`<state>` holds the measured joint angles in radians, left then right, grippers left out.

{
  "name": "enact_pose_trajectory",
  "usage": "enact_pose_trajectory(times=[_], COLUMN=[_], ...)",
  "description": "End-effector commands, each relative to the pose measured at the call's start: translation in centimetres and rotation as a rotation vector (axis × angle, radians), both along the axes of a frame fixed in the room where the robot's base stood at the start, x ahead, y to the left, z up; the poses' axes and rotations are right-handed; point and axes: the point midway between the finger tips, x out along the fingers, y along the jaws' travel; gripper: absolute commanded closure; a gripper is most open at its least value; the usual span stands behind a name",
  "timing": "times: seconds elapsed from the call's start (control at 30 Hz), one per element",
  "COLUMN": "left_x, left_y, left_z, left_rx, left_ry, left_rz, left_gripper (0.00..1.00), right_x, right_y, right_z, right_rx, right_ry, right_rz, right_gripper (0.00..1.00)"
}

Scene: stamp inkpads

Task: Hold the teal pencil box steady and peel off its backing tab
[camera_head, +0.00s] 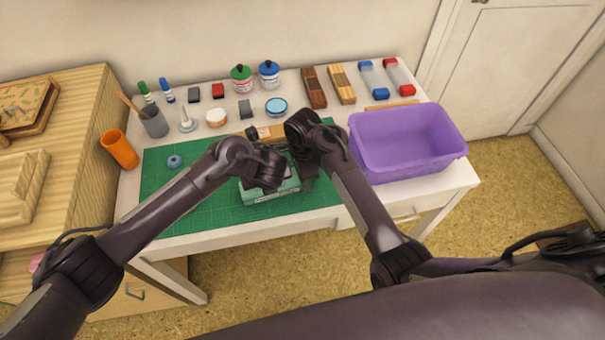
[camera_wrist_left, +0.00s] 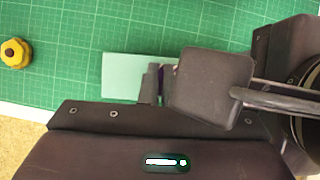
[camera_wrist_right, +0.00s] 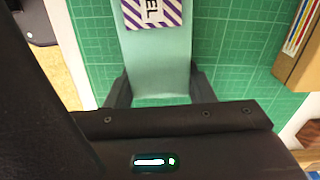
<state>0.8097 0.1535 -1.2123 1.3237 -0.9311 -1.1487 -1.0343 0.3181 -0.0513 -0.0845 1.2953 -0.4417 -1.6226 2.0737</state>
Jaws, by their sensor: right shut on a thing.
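The teal pencil box (camera_head: 270,196) lies on the green cutting mat near the desk's front edge. In the right wrist view the box (camera_wrist_right: 160,65) carries a purple-striped label (camera_wrist_right: 152,12) with letters ending in "EL". My right gripper (camera_wrist_right: 160,88) is shut on the box, one finger on each side. My left gripper (camera_wrist_left: 160,85) is low over the box (camera_wrist_left: 122,75), its fingers close together with a purple sliver between them. A dark block hides part of them, so I cannot tell whether they grip it.
The green mat (camera_head: 165,205) is mostly clear. A purple bin (camera_head: 405,140) stands at the right. A yellow knob-like item (camera_wrist_left: 15,53) is at the mat's edge. Bottles and blocks line the back.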

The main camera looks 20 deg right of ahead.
Motion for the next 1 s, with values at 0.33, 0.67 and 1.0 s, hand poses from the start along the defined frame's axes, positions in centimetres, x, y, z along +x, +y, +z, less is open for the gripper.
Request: enact_pose_trajectory(times=[0.33,0.67,1.0], left_x=[-0.3,-0.2,-0.2], left_y=[0.3,0.1,0.0], left_z=[-0.6,0.3,2.5], left_rx=[0.007,0.005,0.001], left_ry=[0.01,0.008,0.005], left_rz=[0.001,-0.001,-0.002], left_gripper=[1.0,1.0,1.0], right_x=[0.1,0.1,0.0], right_y=[0.0,0.0,0.0], right_z=[0.1,0.1,0.0], right_rx=[-0.001,-0.001,0.0], right_ry=[-0.003,-0.003,-0.001], right_rz=[0.003,0.0,0.001], right_gripper=[0.74,0.74,0.74])
